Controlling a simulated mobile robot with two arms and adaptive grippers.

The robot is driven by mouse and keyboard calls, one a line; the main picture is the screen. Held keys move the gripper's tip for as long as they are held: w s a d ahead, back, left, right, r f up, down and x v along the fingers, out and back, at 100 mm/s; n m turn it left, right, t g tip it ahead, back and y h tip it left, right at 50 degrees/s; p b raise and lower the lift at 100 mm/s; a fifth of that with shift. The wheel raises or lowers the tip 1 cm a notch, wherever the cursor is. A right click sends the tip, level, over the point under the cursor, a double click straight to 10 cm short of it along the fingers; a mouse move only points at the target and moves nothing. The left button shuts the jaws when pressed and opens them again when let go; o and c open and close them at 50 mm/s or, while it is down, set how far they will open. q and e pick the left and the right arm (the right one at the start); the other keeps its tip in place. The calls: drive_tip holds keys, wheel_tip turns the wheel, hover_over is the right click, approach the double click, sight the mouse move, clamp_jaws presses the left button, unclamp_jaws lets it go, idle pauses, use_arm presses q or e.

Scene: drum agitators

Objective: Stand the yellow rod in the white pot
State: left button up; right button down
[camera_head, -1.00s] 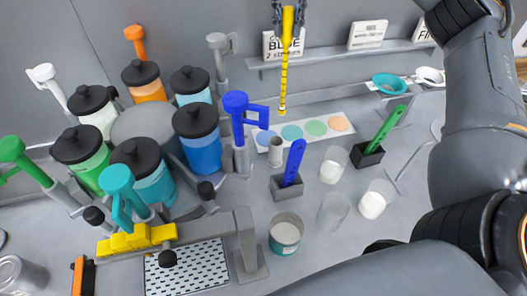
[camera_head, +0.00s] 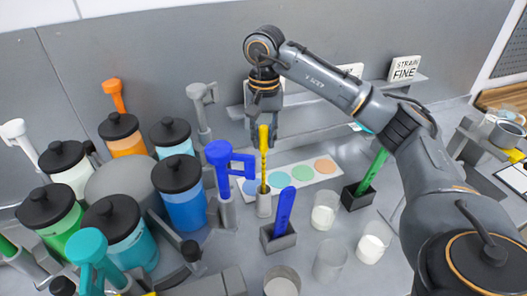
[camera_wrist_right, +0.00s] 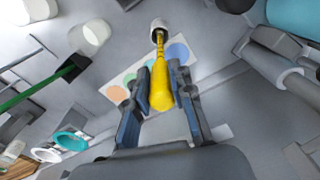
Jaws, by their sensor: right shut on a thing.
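The yellow rod (camera_head: 263,160) is upright, thick end up, in my right gripper (camera_head: 264,132). The wrist view shows the fingers (camera_wrist_right: 160,92) on either side of the rod's thick yellow end (camera_wrist_right: 160,88). The white pot (camera_head: 264,208) is a small pale cylinder in front of the colour-dot strip. The rod's thin lower end meets the pot's mouth in both views; the pot also shows in the wrist view (camera_wrist_right: 159,24). How deep the tip sits inside is hidden. My left gripper is not in view.
A grey holder with a blue stick (camera_head: 279,238) stands close in front of the pot, and a blue-handled dispenser (camera_head: 226,165) close to its left. Clear cups (camera_head: 326,212) and a holder with a green stick (camera_head: 357,196) are to the right.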

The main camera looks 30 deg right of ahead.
sight(264, 153)
drive_tip(key=shift+f, duration=0.65)
wheel_tip(264, 153, down, 3)
drive_tip(key=shift+f+p, duration=0.2)
drive_tip(key=shift+p, duration=0.7)
drive_tip(key=shift+f, duration=0.35)
drive_tip(key=shift+f+b, duration=0.15)
drive_tip(key=shift+b, duration=0.15)
drive_tip(key=c, duration=1.2)
unclamp_jaws()
drive_tip(key=shift+o, duration=0.2)
